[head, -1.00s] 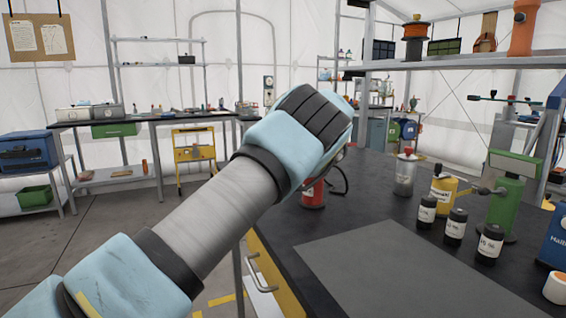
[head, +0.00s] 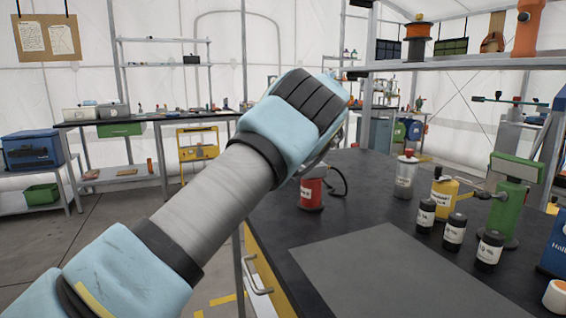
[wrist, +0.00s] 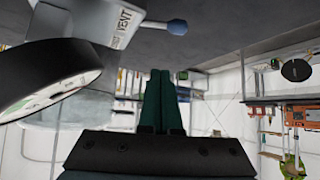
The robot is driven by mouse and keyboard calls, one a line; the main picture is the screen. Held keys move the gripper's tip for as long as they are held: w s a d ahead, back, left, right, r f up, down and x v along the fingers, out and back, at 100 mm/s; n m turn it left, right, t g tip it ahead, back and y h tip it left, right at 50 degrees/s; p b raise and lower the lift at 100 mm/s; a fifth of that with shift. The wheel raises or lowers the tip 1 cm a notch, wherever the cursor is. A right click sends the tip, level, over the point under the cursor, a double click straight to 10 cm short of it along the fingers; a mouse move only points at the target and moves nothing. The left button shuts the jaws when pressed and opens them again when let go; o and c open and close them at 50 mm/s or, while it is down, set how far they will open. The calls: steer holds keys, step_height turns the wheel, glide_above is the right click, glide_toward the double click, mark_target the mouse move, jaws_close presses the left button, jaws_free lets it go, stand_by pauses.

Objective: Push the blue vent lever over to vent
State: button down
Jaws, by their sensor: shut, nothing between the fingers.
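The blue ball tip of the vent lever (wrist: 177,27) shows near the top of the wrist view, on a thin stem from a pale grey box (wrist: 92,18) with a VENT label. My gripper (wrist: 160,75) is shut and empty, its dark green fingers side by side in the middle of the wrist view. The fingertips appear just below the blue tip in that picture, with a gap between them. In the head view my arm's wrist hides the fingers, and I cannot make out the lever there.
A large black-rimmed round thing with a pale printed face (wrist: 50,85) fills the left of the wrist view. In the head view a red can (head: 311,192) stands on the dark bench (head: 350,165). Several black-capped bottles and a green stand (head: 510,200) are at right. A grey mat (head: 385,275) is bare.

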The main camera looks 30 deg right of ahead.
steer(key=v, duration=0.6)
steer(key=shift+s+r+b, duration=0.2)
steer(key=shift+r+b, duration=0.1)
steer(key=shift+b, duration=0.05)
